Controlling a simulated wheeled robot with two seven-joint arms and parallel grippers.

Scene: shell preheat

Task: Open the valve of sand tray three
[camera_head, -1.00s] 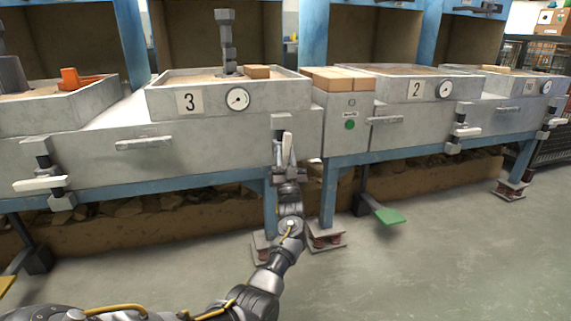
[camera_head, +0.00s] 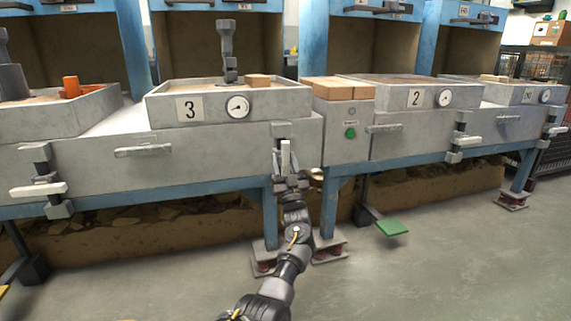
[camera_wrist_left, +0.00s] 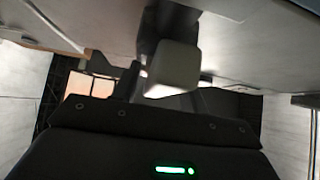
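Sand tray three (camera_head: 215,109) stands left of centre in the head view, with a "3" plate and a round gauge on its front. Its valve is at the right end of the grey front below, with a white lever (camera_head: 285,156) that stands upright. My left gripper (camera_head: 290,182) is just below and in front of this lever, its fingers apart. In the left wrist view, a pale block-like end (camera_wrist_left: 173,68), seemingly of the lever, shows beyond the dark gripper body. Whether the fingers touch it is hidden. My right gripper is out of view.
Other valves, at far left (camera_head: 38,189) and right (camera_head: 466,141), have levers lying sideways. A grey cabinet with bricks on top and a green button (camera_head: 350,132) stands right of the valve. A green pedal (camera_head: 391,227) is low on the right. The floor in front is clear.

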